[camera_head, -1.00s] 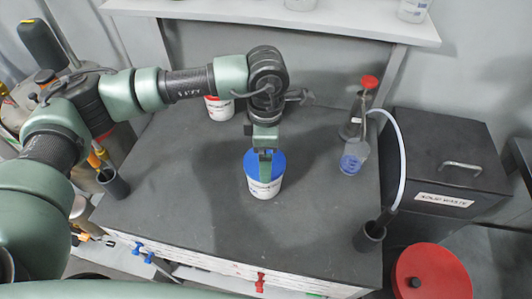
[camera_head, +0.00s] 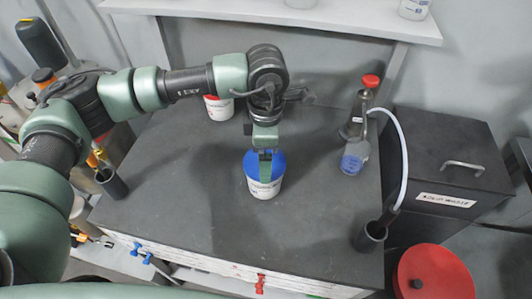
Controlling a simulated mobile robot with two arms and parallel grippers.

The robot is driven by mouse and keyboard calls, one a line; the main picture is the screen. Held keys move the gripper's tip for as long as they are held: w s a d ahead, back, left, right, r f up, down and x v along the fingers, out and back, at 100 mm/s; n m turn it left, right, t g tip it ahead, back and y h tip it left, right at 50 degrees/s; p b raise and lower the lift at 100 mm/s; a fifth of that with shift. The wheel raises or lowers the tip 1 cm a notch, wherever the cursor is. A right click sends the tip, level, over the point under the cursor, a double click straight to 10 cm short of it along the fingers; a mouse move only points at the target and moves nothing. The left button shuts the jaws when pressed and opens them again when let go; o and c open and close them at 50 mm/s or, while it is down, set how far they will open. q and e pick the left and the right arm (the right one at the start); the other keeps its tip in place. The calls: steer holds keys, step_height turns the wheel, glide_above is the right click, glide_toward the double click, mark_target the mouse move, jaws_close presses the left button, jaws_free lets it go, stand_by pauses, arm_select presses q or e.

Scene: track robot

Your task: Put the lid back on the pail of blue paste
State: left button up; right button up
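A white pail (camera_head: 264,190) with printing on its side stands upright on the grey bench top. A blue lid-like top (camera_head: 252,168) covers its mouth and looks level. From this angle I cannot fully tell whether it is seated all round. My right gripper is not in view.
A red-topped white pail (camera_head: 218,107) stands behind my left arm. Dark cups (camera_head: 112,184) sit at the bench's sides. The bench front (camera_head: 200,235) is clear.

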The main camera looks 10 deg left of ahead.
arm_select(q)
steer(key=shift+b, duration=0.4)
stand_by(0.4)
steer(key=o, duration=1.1)
steer(key=shift+c, duration=0.2)
steer(key=shift+r, duration=0.1)
steer(key=shift+r+p, duration=1.25)
steer(key=shift+r, duration=2.15)
